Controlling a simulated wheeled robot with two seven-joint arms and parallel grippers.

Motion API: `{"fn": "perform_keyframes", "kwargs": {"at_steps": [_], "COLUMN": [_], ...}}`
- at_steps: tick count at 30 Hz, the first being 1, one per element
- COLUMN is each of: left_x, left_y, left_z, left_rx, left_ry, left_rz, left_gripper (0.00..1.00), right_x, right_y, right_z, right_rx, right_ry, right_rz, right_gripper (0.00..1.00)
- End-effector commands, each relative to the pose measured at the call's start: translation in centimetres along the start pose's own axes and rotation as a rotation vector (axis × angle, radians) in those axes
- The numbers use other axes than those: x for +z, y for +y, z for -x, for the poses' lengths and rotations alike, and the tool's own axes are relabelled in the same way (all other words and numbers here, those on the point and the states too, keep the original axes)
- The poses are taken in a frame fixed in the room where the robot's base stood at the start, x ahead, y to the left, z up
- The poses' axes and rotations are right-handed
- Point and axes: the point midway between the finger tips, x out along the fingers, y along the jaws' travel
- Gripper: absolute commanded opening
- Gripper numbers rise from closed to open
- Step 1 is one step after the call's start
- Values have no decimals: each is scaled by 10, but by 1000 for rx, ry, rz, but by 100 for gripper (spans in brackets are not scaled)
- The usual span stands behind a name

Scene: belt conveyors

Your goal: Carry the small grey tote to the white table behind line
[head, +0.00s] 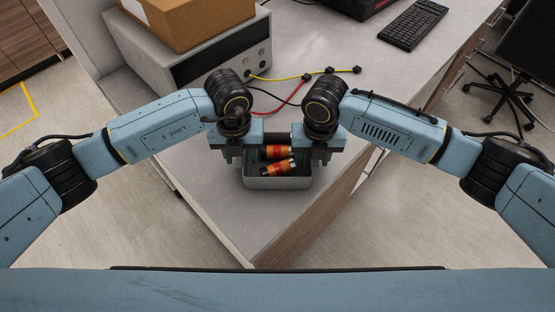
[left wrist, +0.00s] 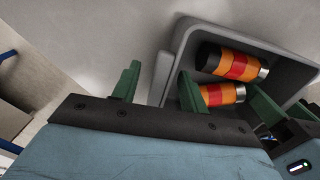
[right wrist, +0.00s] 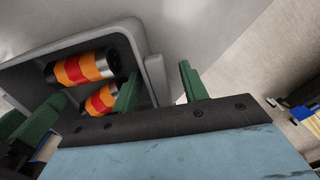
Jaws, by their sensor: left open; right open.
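The small grey tote (head: 278,183) sits on the near corner of a pale table (head: 215,200). Two orange, red and black cylinders (head: 278,167) lie in it. My left gripper (head: 238,156) is open at the tote's left side; in the left wrist view its green fingers (left wrist: 158,76) stand on either side of the tote's wall, with gaps showing. My right gripper (head: 319,157) is open at the tote's right side; in the right wrist view its fingers (right wrist: 159,76) likewise stand either side of the wall. The tote's far edge is partly hidden by my grippers in the head view.
A grey box-shaped device (head: 190,62) carrying a cardboard box (head: 190,20) stands behind on the left. Yellow, red and black cables (head: 300,77) lie beyond my grippers. A keyboard (head: 413,24) is at the back right. An office chair (head: 515,85) stands on the floor right.

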Motion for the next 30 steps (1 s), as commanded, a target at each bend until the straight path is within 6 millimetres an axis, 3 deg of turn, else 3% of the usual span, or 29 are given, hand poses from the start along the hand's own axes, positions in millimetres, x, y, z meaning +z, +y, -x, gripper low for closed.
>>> {"fn": "perform_keyframes", "kwargs": {"at_steps": [9,19,30], "left_x": [0,0,0], "left_y": [0,0,0], "left_z": [-2,-1,0], "left_rx": [0,0,0], "left_ry": [-1,-1,-2], "left_rz": [-1,-1,-1], "left_gripper": [44,0,0], "right_x": [0,0,0], "right_y": [0,0,0], "right_z": [-2,-2,0], "right_rx": [0,0,-1], "right_ry": [0,0,-1], "right_rz": [0,0,0], "right_gripper": [44,0,0]}}
